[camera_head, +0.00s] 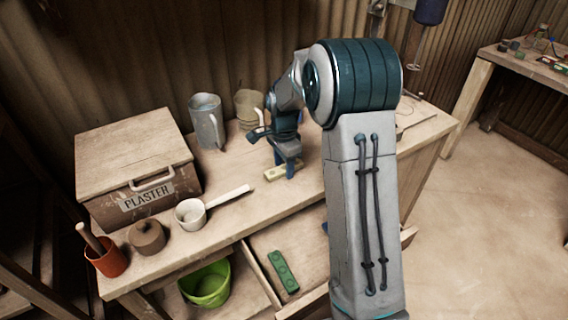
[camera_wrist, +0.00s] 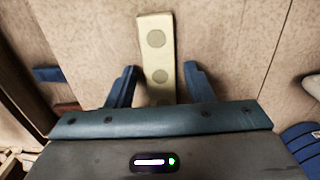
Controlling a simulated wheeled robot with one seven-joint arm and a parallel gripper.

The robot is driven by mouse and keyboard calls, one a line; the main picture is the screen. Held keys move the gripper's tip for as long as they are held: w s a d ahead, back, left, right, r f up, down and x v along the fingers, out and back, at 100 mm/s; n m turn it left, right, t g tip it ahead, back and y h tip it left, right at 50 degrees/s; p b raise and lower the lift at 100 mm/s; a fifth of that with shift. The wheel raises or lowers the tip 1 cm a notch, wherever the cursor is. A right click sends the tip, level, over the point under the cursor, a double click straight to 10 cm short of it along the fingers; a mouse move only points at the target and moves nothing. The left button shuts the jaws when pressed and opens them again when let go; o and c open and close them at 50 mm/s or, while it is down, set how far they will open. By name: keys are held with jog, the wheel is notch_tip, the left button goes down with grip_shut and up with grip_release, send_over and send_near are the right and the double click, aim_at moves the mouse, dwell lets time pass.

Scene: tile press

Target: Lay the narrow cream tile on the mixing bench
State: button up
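The narrow cream tile (camera_head: 272,175) lies on the wooden bench top (camera_head: 255,207), below my gripper (camera_head: 287,168). In the wrist view the tile (camera_wrist: 156,50) is long and pale with round marks. Its near end is between the two blue fingers of my gripper (camera_wrist: 160,78), and the near edge is hidden by the gripper body. A small gap shows between the tile and each finger, so the gripper looks open. Whether the bench is the mixing bench is not labelled, but plaster and mixing vessels stand on it.
A plaster box (camera_head: 130,160), grey jug (camera_head: 207,122), beige jug (camera_head: 248,108), white saucepan (camera_head: 190,214), brown pot (camera_head: 147,237) and orange cup (camera_head: 106,259) stand on the bench. Below are an open drawer with a green tile (camera_head: 283,271) and a green bowl (camera_head: 207,285).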

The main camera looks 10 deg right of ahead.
aim_at(284, 168)
notch_tip(284, 168, up, 12)
jog(key=s+n+t, duration=0.2)
jog(key=s+n, duration=1.2)
jog(key=s, duration=1.3)
jog(key=shift+s+r+t, duration=0.15)
jog(key=shift+r+t, duration=0.15)
jog(key=shift+t, duration=0.1)
